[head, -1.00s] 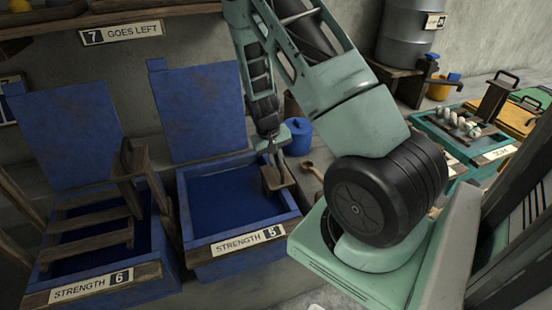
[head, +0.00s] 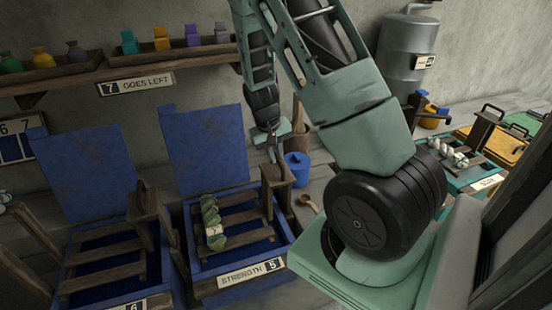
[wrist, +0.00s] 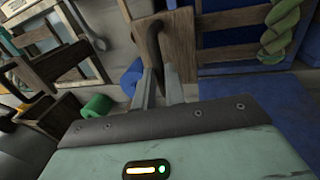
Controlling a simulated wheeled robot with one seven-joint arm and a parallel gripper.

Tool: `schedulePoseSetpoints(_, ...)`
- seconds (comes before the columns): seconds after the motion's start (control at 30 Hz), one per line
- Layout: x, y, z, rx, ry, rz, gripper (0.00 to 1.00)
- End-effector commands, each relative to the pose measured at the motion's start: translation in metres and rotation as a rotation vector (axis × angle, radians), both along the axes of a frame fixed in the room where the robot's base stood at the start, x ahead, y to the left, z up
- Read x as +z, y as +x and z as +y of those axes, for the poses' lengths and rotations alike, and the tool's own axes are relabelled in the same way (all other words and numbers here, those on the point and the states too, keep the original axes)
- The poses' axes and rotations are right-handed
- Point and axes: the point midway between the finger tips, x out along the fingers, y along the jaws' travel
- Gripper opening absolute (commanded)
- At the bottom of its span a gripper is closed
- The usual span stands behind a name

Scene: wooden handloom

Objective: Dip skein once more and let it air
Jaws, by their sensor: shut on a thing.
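My gripper (head: 273,150) is shut on the upright wooden post of a slatted rack (head: 240,217). In the wrist view, the fingers (wrist: 160,75) close around the post's dark curved handle. The rack stands raised in the blue vat labelled STRENGTH 5 (head: 292,232), its slats clear of the dark blue dye. A twisted green and cream skein (head: 212,222) lies across the left of the slats. It also shows in the wrist view (wrist: 283,28). The skein's underside is hidden.
The vat's blue lid (head: 207,145) stands open behind it. At left is another blue vat with its own rack (head: 105,262). A shelf (head: 90,78) of bottles hangs above.

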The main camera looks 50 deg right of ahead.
Motion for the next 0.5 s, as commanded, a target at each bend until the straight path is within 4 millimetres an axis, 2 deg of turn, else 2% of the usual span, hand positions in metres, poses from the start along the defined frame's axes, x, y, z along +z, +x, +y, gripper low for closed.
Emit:
schedulePoseSetpoints(0.1,0.0102,0.0014,-0.0004,0.001,-0.003,-0.004,0.0)
schedulePoseSetpoints(0.5,0.0146,0.0024,-0.0013,0.002,-0.003,-0.007,0.0)
